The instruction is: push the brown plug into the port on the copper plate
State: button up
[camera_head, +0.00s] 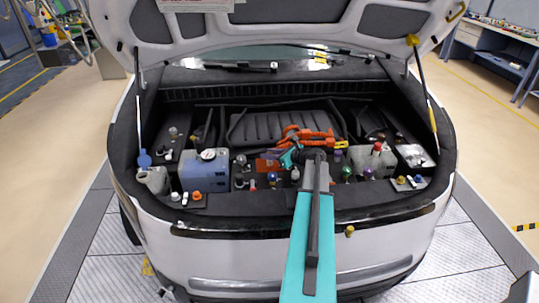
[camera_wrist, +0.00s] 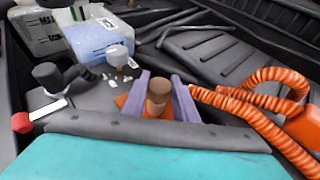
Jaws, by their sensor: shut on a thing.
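The brown plug (camera_wrist: 158,92) stands between the two purple-grey fingers of my gripper (camera_wrist: 160,80) in the wrist view, and the gripper is shut on it. The copper plate (camera_wrist: 124,102) shows as orange patches around and below the plug. The port is hidden beneath the plug and fingers, and I cannot tell how far the plug sits in it. In the head view my gripper (camera_head: 288,157) reaches down into the middle of the engine bay, at the copper plate (camera_head: 265,165). The plug is not clear there.
Orange corrugated hoses (camera_wrist: 255,105) run close to the right of the fingers. A grey-capped fitting (camera_wrist: 118,55) and a blue tank (camera_wrist: 95,38) stand to the left. In the head view, several coloured caps line the bay's front, and the raised hood (camera_head: 280,20) hangs above.

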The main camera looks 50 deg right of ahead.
jog(key=shift+f, duration=0.55)
jog(key=o, duration=1.1)
jog(key=shift+c, duration=0.2)
jog(key=shift+s+b, duration=0.1)
jog(key=shift+b, duration=0.2)
jog(key=b+v, duration=0.3)
jog(key=v, duration=1)
jog(key=shift+s+r+b, duration=0.25)
jog(key=shift+b, duration=0.1)
